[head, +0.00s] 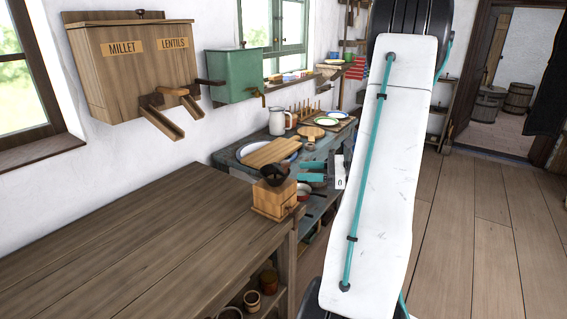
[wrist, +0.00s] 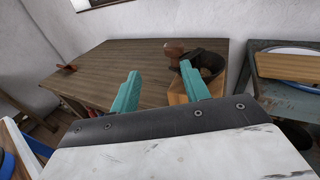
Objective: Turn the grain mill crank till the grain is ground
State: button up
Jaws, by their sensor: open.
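The grain mill (head: 274,200) is a light wooden box with a dark bowl-shaped hopper (head: 275,174) on top. It stands at the right end of the brown wooden table. In the wrist view the hopper (wrist: 208,62) and part of the box (wrist: 179,93) show behind my right finger. A brown knob (wrist: 173,50), apparently the crank's handle, shows beside the hopper; the crank's arm is not clear. My gripper (wrist: 160,73) is open with its teal fingers apart and nothing seen between them. In the head view my gripper (head: 312,177) is just right of the mill.
The brown table (head: 130,240) is mostly bare left of the mill. A blue-grey bench (head: 320,150) behind holds a cutting board (head: 271,152), a jug (head: 277,122) and plates. A millet and lentils bin (head: 135,65) and a green box (head: 233,76) hang on the wall.

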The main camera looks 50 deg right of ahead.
aim_at(286, 162)
jog(key=shift+m+t+h, duration=0.4)
jog(key=shift+m+t, duration=0.3)
jog(key=w, duration=0.2)
jog(key=w+a, duration=0.1)
jog(key=w, duration=0.2)
jog(key=w+r, duration=0.1)
jog(key=w, duration=0.1)
jog(key=shift+w+a+r, duration=0.1)
jog(key=shift+w+a, duration=0.05)
jog(key=shift+a, duration=0.15)
grip_shut()
